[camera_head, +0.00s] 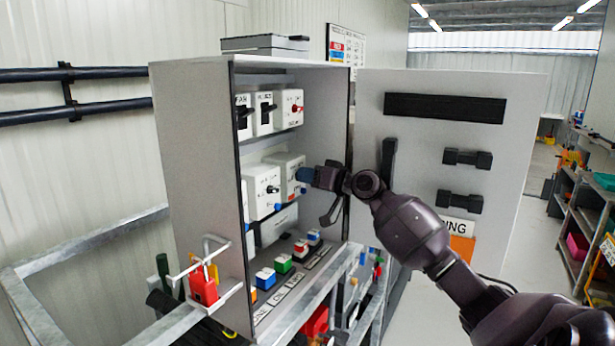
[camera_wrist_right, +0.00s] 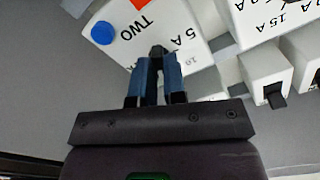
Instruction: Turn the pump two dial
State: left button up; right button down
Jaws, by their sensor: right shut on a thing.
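The pump two box is a white unit (camera_head: 286,165) at the right of the middle row inside the open cabinet. In the right wrist view it reads "TWO" (camera_wrist_right: 146,24), with "5 A" and part of a "10" beside the dial, and a blue button (camera_wrist_right: 103,33) at its left. The small dark dial (camera_wrist_right: 158,50) sits between the tips of my right gripper (camera_head: 303,174). The blue fingers (camera_wrist_right: 157,75) are shut on it and hide most of it. The dial's exact setting cannot be read. My left gripper is out of view.
Another white dial box (camera_head: 261,189) stands just left of it. Switch boxes (camera_head: 263,112) line the shelf above, and several coloured buttons (camera_head: 283,264) sit below. The open cabinet door (camera_head: 430,150) stands close by on the right. A metal rail (camera_head: 300,310) runs in front.

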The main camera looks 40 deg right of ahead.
jog(key=c, duration=1.2)
grip_release()
jog(key=shift+s, duration=0.1)
jog(key=shift+b+v, duration=1.1)
jog(key=shift+v, duration=4.2)
